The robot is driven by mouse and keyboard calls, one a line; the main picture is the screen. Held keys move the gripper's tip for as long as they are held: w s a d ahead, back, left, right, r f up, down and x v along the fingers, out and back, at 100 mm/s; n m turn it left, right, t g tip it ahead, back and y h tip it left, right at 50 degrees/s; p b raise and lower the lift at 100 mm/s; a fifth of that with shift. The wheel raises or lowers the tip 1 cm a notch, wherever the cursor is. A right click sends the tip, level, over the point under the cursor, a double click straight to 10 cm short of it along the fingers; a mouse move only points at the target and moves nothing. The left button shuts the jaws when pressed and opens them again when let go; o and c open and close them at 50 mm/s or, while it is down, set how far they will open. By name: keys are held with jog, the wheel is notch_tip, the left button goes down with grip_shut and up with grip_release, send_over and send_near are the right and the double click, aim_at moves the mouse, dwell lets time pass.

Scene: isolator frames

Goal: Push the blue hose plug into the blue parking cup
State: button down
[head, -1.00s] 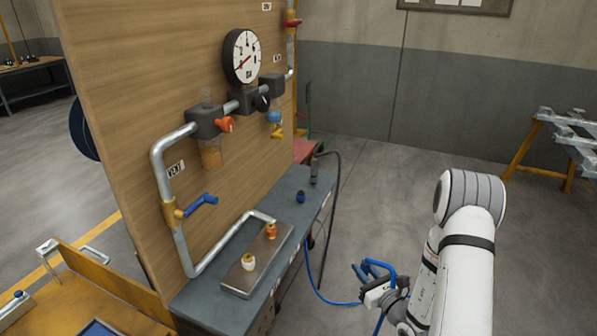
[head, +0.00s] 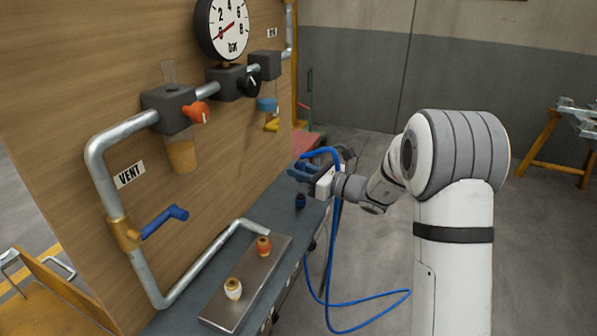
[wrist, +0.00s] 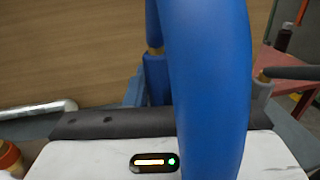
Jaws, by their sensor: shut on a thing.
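In the head view my gripper (head: 304,173) is shut on the blue hose plug, which is largely hidden among the fingers and the hose. The blue hose (head: 337,225) arcs over the gripper and hangs down to the floor. In the wrist view the hose (wrist: 210,85) crosses the picture close up and covers much of the jaws. A blue part with a brass-coloured band (wrist: 156,78) shows behind it, probably the plug. The blue parking cup (head: 300,201) stands upright on the bench, just below the gripper in the picture. A gap shows between them; I cannot tell their exact alignment.
The grey bench (head: 270,208) runs along the wooden panel (head: 60,75). Floor right of the bench is open.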

jog(key=shift+f+b, duration=0.7)
jog(key=shift+f, duration=0.45)
jog(key=shift+r, duration=0.2)
jog(key=shift+s, duration=0.1)
jog(key=shift+f+b, duration=1.25)
jog(key=shift+f, duration=0.2)
jog(key=c, duration=1.2)
grip_release()
jog(key=shift+o, duration=0.2)
